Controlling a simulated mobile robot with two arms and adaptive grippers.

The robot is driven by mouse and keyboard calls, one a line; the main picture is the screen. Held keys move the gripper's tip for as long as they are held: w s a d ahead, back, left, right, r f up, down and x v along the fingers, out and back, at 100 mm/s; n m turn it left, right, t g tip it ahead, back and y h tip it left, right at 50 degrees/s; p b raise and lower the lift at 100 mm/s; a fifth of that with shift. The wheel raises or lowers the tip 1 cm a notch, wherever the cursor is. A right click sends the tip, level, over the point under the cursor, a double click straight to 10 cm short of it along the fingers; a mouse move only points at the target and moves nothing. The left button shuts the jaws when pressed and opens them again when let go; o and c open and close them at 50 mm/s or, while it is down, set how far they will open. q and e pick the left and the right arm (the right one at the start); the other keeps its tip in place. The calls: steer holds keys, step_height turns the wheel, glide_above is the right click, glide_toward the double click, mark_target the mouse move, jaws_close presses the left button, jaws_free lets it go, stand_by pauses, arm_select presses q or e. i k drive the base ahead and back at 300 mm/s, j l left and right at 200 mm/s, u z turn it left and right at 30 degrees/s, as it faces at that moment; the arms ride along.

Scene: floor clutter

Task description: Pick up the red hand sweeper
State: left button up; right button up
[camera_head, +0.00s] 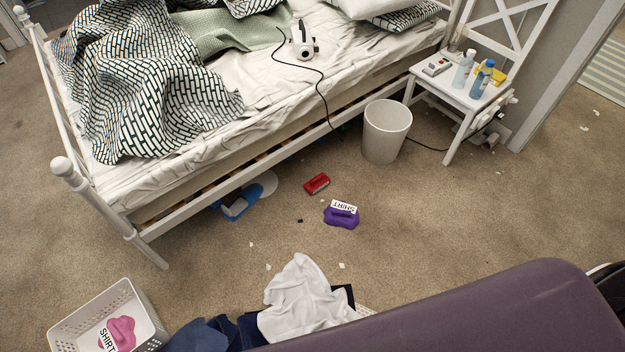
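A small red object (317,184), which looks like the red hand sweeper, lies on the carpet in front of the bed's long side. It lies just up and left of a purple piece with a "SHIRT" label (342,214), with a small gap between them. Nothing covers it. Neither of my grippers shows in the head view.
The bed (170,185) stands behind, with blue items (242,202) under its edge. A white bin (386,131) and a white chair (470,98) holding bottles stand right. A long purple padded surface (450,315), clothes (303,300) and a basket (75,318) fill the front.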

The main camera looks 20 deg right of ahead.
mark_target(319, 181)
steer(key=i+l+u, duration=0.4)
steer(key=l+u, duration=0.15)
steer(key=l, duration=0.2)
steer(key=i+l+u, duration=0.25)
steer(key=l, duration=0.2)
steer(key=l+u, duration=0.3)
steer(key=l, duration=0.15)
steer(key=l+u, duration=0.25)
steer(key=l, duration=0.25)
steer(key=i, duration=0.05)
